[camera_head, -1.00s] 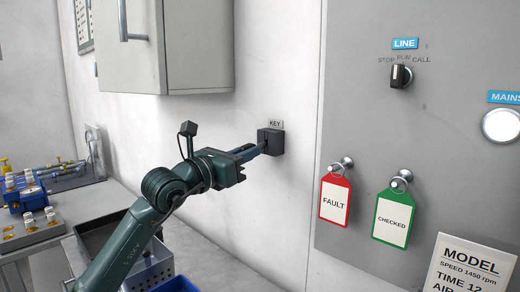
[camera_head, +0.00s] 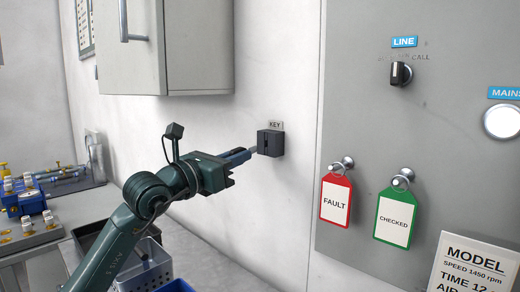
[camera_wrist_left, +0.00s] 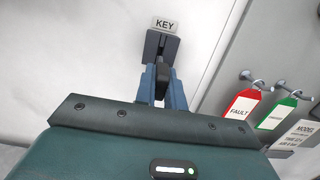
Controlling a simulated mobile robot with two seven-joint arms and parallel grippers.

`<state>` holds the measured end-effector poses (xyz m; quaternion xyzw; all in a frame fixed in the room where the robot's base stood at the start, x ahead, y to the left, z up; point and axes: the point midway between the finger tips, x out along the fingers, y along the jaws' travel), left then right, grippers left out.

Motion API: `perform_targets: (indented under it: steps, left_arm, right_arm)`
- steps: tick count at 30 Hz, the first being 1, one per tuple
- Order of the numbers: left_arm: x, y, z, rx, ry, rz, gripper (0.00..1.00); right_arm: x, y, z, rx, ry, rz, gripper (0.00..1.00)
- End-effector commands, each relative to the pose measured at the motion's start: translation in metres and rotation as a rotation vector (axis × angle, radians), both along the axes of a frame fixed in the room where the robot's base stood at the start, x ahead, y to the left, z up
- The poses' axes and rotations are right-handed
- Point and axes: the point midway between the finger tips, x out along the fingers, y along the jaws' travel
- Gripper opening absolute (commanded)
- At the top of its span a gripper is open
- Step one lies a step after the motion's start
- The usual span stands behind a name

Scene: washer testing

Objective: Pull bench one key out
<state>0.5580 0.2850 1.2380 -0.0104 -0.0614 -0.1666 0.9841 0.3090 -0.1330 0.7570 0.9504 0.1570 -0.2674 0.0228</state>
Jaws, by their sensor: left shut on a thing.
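The black key holder (camera_head: 270,142) is fixed to the white wall under a KEY label (camera_head: 275,125). It also shows at the top of the left wrist view (camera_wrist_left: 162,44). My left gripper (camera_head: 247,154) is just left of the holder in the head view. In the left wrist view its blue fingers (camera_wrist_left: 163,80) are shut on a dark key (camera_wrist_left: 163,69). The key's far end points at the holder's slot; whether it is still inside cannot be told. My right gripper is in neither view.
A grey panel at the right has a LINE knob (camera_head: 401,74), a red FAULT tag (camera_head: 336,199) and a green CHECKED tag (camera_head: 396,217) on hooks. A wall cabinet (camera_head: 200,45) hangs above my left arm. A grey basket (camera_head: 146,268) stands below it.

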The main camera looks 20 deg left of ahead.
Motion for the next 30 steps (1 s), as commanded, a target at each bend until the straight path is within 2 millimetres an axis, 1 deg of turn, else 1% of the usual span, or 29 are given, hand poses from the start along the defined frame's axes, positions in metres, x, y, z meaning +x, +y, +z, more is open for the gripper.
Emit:
perform_targets:
  steps: [1, 13, 18, 30]
  left_arm:
    - [-0.006, 0.002, -0.006, 0.002, -0.001, 0.001, 0.00]
    - [-0.050, 0.018, -0.012, 0.001, -0.001, 0.000, 0.00]
    - [-0.059, 0.020, -0.010, 0.001, 0.000, 0.000, 0.00]
    - [-0.059, 0.020, -0.008, 0.000, 0.000, 0.000, 0.00]
  right_arm:
    - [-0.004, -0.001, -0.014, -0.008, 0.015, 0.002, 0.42]
    - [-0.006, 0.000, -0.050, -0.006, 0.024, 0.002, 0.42]
    - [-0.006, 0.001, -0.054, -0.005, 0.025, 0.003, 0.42]
    - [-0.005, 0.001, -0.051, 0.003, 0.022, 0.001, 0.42]
